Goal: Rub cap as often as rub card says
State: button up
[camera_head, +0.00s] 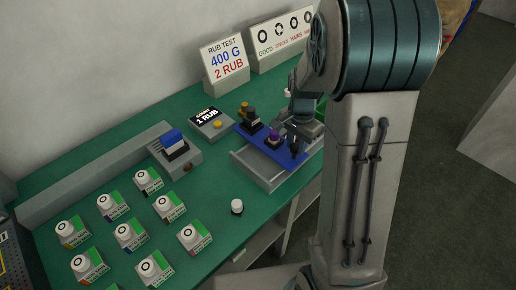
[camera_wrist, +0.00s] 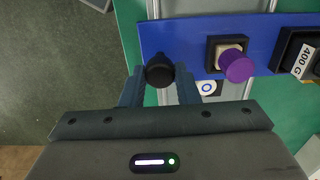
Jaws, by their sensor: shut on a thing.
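The rub card (camera_head: 224,62) stands at the back of the bench and reads "RUB TEST 400 G 2 RUB". A counter (camera_head: 210,122) in front of it reads "COUNT 1 RUB". My gripper (camera_wrist: 160,84) is shut on a black knob (camera_wrist: 160,70) at the end of a blue plate (camera_wrist: 190,35). The plate lies across a grey frame (camera_head: 252,171). A purple-knobbed piece (camera_wrist: 238,66) sits in a black holder on the plate. A white cap (camera_wrist: 207,87) with a dark ring shows partly beside the plate edge, below the purple knob. A black block (camera_wrist: 296,55) labelled "400 G" sits farther right.
A pad device with a blue top (camera_head: 173,142) stands left of the frame. Several boxes with white caps (camera_head: 125,233) fill the left front. A loose white cap (camera_head: 237,206) stands near the front edge. A sign (camera_head: 283,42) shows ring samples. Bare green bench lies between.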

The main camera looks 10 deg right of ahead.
jog(key=shift+s+a+r, duration=0.1)
jog(key=shift+s+a, duration=0.5)
jog(key=shift+a, duration=0.3)
jog(key=shift+s+a, duration=0.55)
jog(key=shift+a, duration=0.35)
jog(key=o, duration=1)
notch_tip(320, 180, up, 6)
jog(key=p, duration=0.5)
jog(key=shift+s, duration=0.1)
